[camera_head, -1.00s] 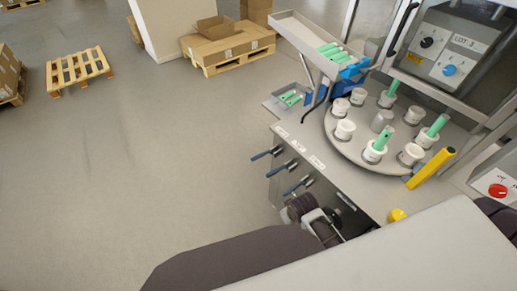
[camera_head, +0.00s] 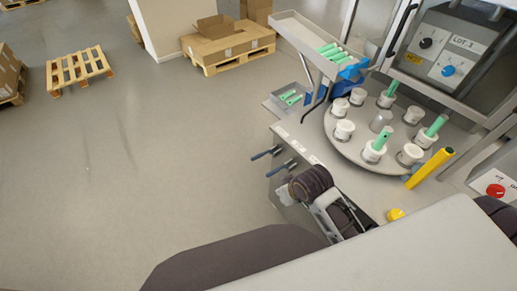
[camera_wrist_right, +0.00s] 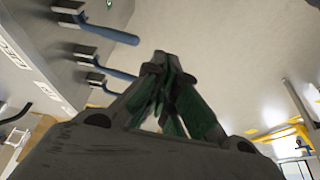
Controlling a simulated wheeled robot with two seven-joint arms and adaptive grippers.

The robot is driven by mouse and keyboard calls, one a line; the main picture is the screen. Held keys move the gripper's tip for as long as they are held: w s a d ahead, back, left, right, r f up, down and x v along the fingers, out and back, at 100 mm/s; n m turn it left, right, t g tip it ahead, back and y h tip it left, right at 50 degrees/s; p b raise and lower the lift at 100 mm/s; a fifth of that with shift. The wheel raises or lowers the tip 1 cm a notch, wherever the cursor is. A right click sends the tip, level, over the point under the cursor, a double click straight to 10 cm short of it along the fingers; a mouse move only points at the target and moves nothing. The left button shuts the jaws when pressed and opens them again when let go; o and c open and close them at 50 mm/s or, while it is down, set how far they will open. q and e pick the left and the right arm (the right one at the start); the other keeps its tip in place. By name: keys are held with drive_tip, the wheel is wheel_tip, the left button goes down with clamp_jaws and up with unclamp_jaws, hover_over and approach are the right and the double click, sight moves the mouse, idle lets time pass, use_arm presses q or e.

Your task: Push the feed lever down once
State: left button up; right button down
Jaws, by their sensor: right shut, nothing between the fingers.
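Levers with blue handles stick out from the front panel of the machine. In the head view I see two of them, the far-left lever (camera_head: 266,152) and the middle lever (camera_head: 281,168). The third is hidden behind my right arm's dark end part. In the right wrist view three levers show: a top lever (camera_wrist_right: 97,29), a middle lever (camera_wrist_right: 105,66) and a lower lever (camera_wrist_right: 102,88). My left gripper is not in view.
White labels (camera_head: 281,131) line the tabletop edge above the levers. A round turntable (camera_head: 342,146) carries white cups, some with green tubes.

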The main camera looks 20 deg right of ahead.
drive_tip(key=shift+w+a+r+n+t+y, duration=0.35)
drive_tip(key=shift+w+a+r+n+y, duration=0.55)
drive_tip(key=shift+w+a, duration=1.9)
drive_tip(key=shift+w+a+r+n+t+y, duration=0.35)
drive_tip(key=shift+w+a+r+n+y, duration=0.9)
drive_tip(key=shift+w, duration=2.65)
drive_tip(key=w+d+r+m+h, duration=0.1)
drive_tip(key=w+d+m, duration=0.2)
drive_tip(key=w+d, duration=0.6)
drive_tip(key=shift+d+r, duration=0.2)
drive_tip(key=shift+d, duration=0.85)
drive_tip(key=shift+f+m+h, duration=0.1)
drive_tip(key=shift+m+h, duration=0.15)
drive_tip(key=shift+x, duration=4.6)
drive_tip(key=shift+a+f+p, duration=0.2)
drive_tip(key=shift+f+p, duration=0.2)
drive_tip(key=shift+f, duration=0.85)
drive_tip(key=shift+s+f, duration=0.2)
drive_tip(key=shift+f, duration=0.7)
drive_tip(key=shift+w+a+f, duration=0.1)
drive_tip(key=shift+a+f, duration=0.05)
